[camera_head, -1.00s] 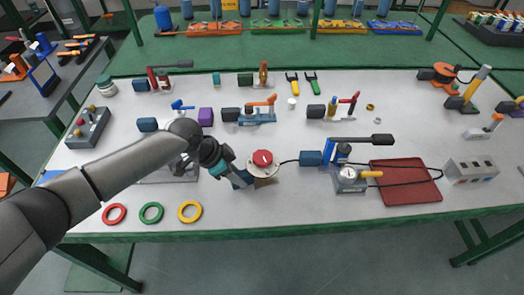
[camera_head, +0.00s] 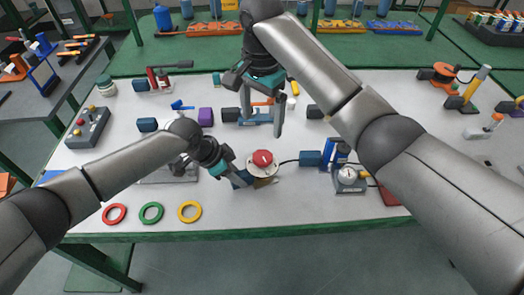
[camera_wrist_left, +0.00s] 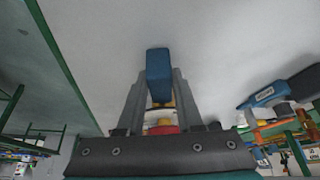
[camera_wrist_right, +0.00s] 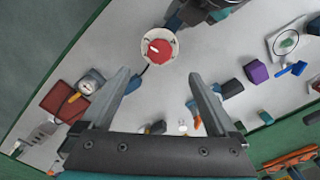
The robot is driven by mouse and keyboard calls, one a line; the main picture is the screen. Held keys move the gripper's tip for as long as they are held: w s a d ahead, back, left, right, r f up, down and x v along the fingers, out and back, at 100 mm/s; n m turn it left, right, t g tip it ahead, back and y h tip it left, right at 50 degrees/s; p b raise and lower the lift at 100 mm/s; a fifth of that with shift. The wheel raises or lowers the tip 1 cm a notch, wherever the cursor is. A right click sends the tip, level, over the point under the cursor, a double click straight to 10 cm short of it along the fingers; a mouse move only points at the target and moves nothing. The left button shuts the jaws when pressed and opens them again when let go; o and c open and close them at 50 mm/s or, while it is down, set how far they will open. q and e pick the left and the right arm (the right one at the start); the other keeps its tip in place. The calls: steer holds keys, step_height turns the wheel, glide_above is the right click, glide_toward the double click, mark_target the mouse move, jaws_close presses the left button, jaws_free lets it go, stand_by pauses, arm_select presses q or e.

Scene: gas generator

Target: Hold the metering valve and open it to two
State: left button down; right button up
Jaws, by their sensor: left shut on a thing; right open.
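The metering valve (camera_head: 264,164) has a red knob with a white pointer line on a round pale dial. It stands near the front of the table; the dial marks are too small to read. My left gripper (camera_head: 236,178) is shut on the valve's blue block (camera_wrist_left: 158,72) at its left side. The red knob (camera_wrist_left: 162,129) shows low between the fingers in the left wrist view. My right gripper (camera_head: 262,120) is open and empty, fingers pointing down, above and behind the valve. In the right wrist view the red knob (camera_wrist_right: 158,50) lies beyond the open fingers, apart from them.
A pressure gauge (camera_head: 347,176) stands right of the valve, linked by a black hose. Red, green and yellow rings (camera_head: 151,213) lie at the front left. A purple block (camera_head: 206,117) and blue-handled parts lie behind. My right arm hides much of the table's right side.

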mark_target(262, 156)
step_height(262, 156, down, 12)
steer(key=shift+r, duration=0.1)
stand_by(0.4)
steer(key=c, duration=1.4)
